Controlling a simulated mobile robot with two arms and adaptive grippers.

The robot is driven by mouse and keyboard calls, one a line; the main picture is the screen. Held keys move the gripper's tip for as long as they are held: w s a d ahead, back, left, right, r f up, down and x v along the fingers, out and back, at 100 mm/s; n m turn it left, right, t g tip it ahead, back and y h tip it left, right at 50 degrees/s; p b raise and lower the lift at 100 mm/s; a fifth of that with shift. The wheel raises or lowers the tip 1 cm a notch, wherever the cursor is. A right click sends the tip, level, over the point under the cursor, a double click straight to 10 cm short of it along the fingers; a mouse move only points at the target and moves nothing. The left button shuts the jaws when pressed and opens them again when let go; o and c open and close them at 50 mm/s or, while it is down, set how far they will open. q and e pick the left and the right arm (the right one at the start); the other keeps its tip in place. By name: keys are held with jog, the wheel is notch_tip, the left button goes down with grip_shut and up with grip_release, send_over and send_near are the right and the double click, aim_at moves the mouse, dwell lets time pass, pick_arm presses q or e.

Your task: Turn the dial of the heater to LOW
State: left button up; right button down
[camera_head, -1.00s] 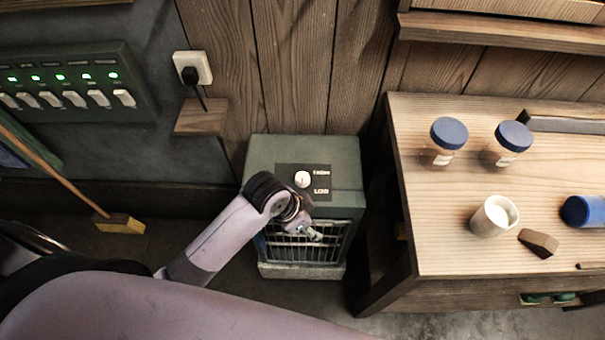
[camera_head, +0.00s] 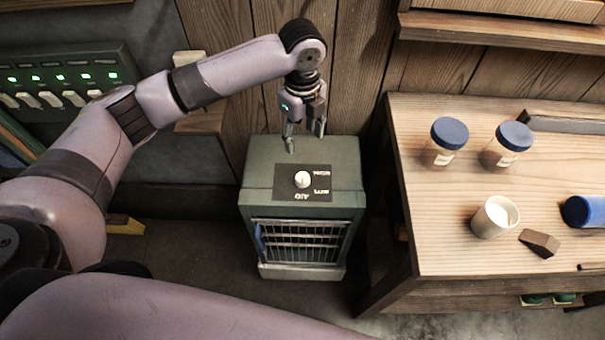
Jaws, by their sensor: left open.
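The heater (camera_head: 259,170) is a dark green box with a barred front grille, standing on the floor between the wall and the workbench. Its round white dial (camera_head: 303,179) sits on a black label plate on top. The lettering around the dial is too small to read surely, and I cannot tell its setting. My left gripper (camera_head: 305,143) is open and empty, pointing down over the back part of the heater's top, behind the dial and apart from it. My right gripper is not in view.
A wooden workbench (camera_head: 440,240) stands right of the heater, with two blue-lidded jars (camera_head: 447,143), a white cup (camera_head: 490,220) and a brown block (camera_head: 540,242). A switch panel (camera_head: 60,75) with green lights hangs at the left. A wooden wall closes off the back.

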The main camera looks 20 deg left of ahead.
aim_at(303, 177)
pick_arm(q)
notch_tip(303, 177, down, 17)
jog(key=shift+r+p, duration=0.1)
jog(key=shift+p, duration=0.6)
jog(key=shift+c, duration=0.6)
jog(key=c, duration=1.1)
jog(key=shift+o, duration=0.2)
jog(key=shift+d, duration=0.1)
